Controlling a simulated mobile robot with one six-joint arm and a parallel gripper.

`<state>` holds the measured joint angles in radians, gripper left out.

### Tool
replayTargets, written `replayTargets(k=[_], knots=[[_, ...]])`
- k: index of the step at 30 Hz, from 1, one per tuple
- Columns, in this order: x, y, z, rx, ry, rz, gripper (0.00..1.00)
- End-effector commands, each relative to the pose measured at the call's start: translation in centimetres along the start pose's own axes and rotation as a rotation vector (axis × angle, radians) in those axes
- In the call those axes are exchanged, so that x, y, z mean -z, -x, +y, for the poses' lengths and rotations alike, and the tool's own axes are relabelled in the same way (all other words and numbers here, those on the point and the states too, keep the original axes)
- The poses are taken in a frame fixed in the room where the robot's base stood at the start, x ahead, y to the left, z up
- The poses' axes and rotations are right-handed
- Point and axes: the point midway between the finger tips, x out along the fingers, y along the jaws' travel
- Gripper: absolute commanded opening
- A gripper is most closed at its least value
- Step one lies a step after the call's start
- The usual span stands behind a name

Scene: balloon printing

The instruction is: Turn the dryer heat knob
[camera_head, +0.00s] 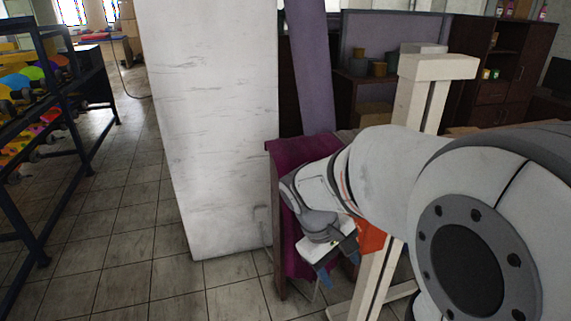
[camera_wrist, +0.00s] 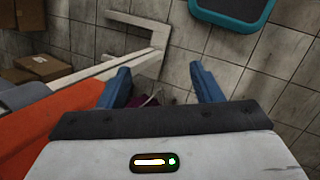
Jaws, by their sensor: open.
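My gripper (camera_head: 339,266) hangs low in front of the purple cloth in the head view, beside a pale wooden post. In the wrist view its two blue fingers (camera_wrist: 162,86) stand wide apart with nothing between them but the floor and a bit of purple cloth beyond. I cannot make out a dryer or a heat knob in either view. My arm hides part of the right side of the head view.
A white pillar (camera_head: 210,130) stands left of the purple cloth (camera_head: 290,150). The pale wooden stand (camera_head: 437,68) and an orange surface (camera_wrist: 50,125) are close to my gripper. A teal-rimmed dark object (camera_wrist: 268,22) lies beyond. A rack (camera_head: 50,110) stands left; tiled floor there is clear.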

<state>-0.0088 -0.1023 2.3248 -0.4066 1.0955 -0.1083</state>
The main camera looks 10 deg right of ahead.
Motion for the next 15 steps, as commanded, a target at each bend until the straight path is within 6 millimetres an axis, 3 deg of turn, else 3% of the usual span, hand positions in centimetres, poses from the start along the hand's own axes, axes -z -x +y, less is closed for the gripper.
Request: replayTargets(k=[9, 15], knots=[[6.1, 0.4, 6.7, -0.356, 0.375, -0.409, 0.59], [11.8, 0.3, 9.3, -0.606, 0.586, -0.629, 0.59]])
